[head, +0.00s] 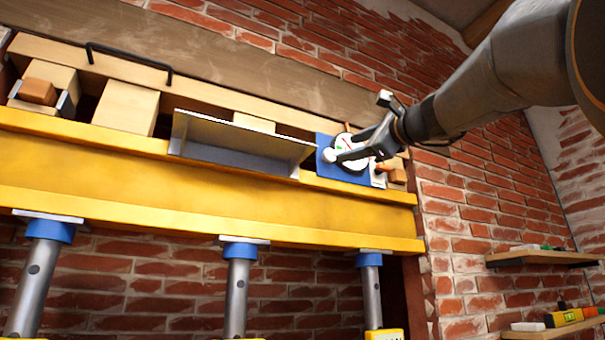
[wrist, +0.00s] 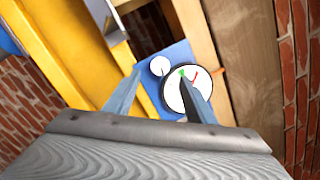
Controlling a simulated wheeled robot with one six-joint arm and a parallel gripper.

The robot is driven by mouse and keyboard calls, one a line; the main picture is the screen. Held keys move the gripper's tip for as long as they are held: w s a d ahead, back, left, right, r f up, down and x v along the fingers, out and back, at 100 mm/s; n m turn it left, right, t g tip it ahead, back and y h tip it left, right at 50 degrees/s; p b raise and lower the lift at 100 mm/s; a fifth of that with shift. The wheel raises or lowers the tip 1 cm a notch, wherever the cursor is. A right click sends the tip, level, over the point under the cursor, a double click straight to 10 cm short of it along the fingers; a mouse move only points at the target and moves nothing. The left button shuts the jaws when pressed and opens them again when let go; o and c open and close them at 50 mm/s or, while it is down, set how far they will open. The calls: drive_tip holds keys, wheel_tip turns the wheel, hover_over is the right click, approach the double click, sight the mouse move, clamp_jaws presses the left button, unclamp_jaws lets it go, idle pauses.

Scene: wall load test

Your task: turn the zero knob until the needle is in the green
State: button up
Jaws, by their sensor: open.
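The gauge (wrist: 172,98) is a round white dial with a dark rim on a blue plate (wrist: 178,54). It also shows in the head view (head: 347,141), partly behind my gripper. In the wrist view a green mark sits near the dial's top, and a thin red line, seemingly the needle, lies to its right, apart from the green. The small round white zero knob (wrist: 159,66) is beside the dial and also shows in the head view (head: 329,155). My gripper (wrist: 160,72) is open, its fingertips on either side of the knob in the picture. Contact cannot be told.
A long yellow beam (head: 200,195) on grey props with blue collars (head: 239,250) runs below the plate. A metal angle shelf (head: 240,140) juts out left of it. Wooden blocks (head: 127,105) sit further left. Shelves (head: 540,257) hang on the brick wall at right.

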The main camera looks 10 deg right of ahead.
sight(331, 155)
drive_tip(key=shift+p+x, duration=2.05)
drive_tip(key=shift+x, duration=1.7)
